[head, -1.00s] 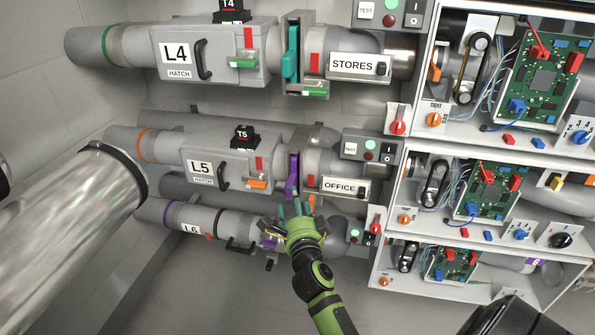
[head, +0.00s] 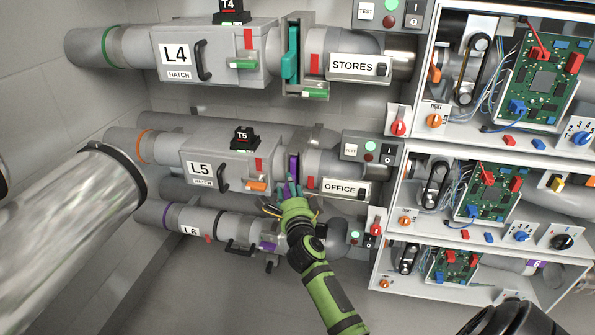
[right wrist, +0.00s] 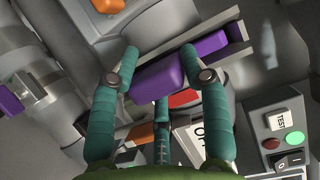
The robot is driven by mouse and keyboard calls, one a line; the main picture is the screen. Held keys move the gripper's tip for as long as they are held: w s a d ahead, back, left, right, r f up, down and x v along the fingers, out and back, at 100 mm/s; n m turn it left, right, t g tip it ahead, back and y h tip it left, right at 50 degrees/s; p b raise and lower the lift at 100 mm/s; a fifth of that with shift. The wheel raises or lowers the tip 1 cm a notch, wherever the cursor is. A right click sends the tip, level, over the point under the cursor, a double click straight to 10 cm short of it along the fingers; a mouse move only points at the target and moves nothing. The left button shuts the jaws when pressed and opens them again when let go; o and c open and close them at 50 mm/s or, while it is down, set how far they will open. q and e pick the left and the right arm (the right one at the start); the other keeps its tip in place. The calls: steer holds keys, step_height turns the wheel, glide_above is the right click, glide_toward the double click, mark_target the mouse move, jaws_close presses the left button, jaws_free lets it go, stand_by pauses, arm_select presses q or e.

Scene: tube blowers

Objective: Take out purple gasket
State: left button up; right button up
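The purple gasket (head: 294,164) stands in the narrow slot of the L5 pipe (head: 218,168), between the hatch box and the OFFICE label. In the right wrist view the purple gasket (right wrist: 158,82) shows as a thick block, with a purple strip behind it in a grey metal channel. My right gripper (head: 287,188) is at the lower end of the slot. Its teal fingers (right wrist: 158,58) are spread, one on each side of the block, with a third finger below. I cannot tell whether they touch it. My left gripper is not in view.
The L4 pipe (head: 128,45) with a teal gasket (head: 291,55) runs above, and the L6 pipe (head: 178,216) below. An orange handle (head: 257,186) is left of the slot. Shelves with circuit boards (head: 487,192) stand at the right. A shiny cylinder (head: 70,230) fills the left foreground.

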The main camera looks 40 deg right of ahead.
mark_target(285, 194)
steer(key=c, duration=0.3)
steer(key=shift+c, duration=0.2)
steer(key=shift+r, duration=0.15)
steer(key=shift+a+r+p, duration=0.1)
steer(key=shift+p, duration=0.25)
steer(key=shift+a, duration=0.1)
steer(key=shift+s+a+f+p, duration=0.2)
steer(key=shift+s+a+p, duration=0.45)
steer(key=shift+s+a, duration=0.4)
steer(key=shift+w+a, duration=0.1)
steer(key=shift+a, duration=0.05)
